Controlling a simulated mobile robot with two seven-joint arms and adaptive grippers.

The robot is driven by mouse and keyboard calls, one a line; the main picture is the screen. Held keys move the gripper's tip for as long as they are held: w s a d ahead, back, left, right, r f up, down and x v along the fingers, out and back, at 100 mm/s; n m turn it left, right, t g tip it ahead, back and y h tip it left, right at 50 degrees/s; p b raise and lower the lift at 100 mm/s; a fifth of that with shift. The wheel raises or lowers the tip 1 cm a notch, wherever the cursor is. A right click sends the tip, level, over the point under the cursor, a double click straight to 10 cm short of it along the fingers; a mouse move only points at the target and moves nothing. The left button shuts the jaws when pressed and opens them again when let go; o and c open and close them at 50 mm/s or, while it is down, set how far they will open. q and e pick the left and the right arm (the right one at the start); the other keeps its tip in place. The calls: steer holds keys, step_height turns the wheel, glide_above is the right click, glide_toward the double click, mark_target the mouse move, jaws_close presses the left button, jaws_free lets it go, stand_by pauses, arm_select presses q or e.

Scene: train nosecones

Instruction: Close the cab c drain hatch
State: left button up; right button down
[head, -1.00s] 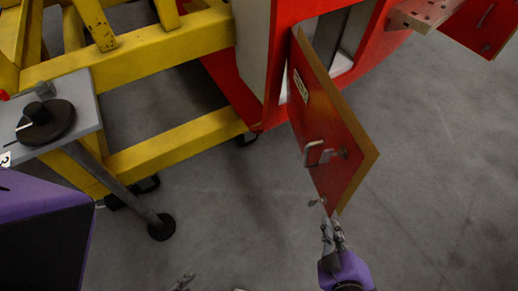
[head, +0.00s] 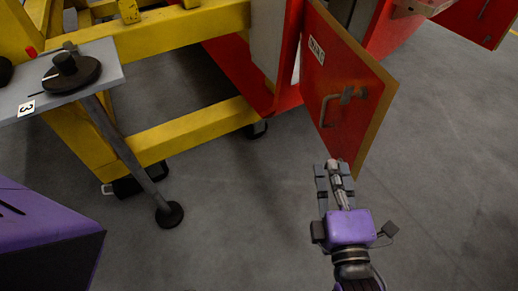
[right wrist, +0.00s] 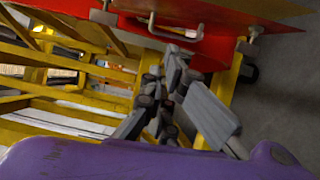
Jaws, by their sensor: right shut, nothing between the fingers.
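The drain hatch (head: 330,75) is a red panel with a tan edge, a white label and a metal handle (head: 328,108). It stands open, swung out from the opening in the red cab body. My right gripper (head: 333,168) is shut and empty, with its fingertips close to the hatch's lower corner. I cannot tell whether they touch. In the right wrist view, the red panel with its handle (right wrist: 160,27) spans the top, beyond the fingers (right wrist: 168,85). My left gripper is not in view.
A yellow frame (head: 190,140) stands left of the cab. A grey table (head: 100,60) with a black round knob and a "3" label is at far left, on a leg with a round foot (head: 169,214). Grey floor right of the hatch is clear.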

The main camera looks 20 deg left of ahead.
steer(key=w, duration=0.9)
steer(key=shift+w+a+r, duration=0.15)
steer(key=shift+w, duration=0.25)
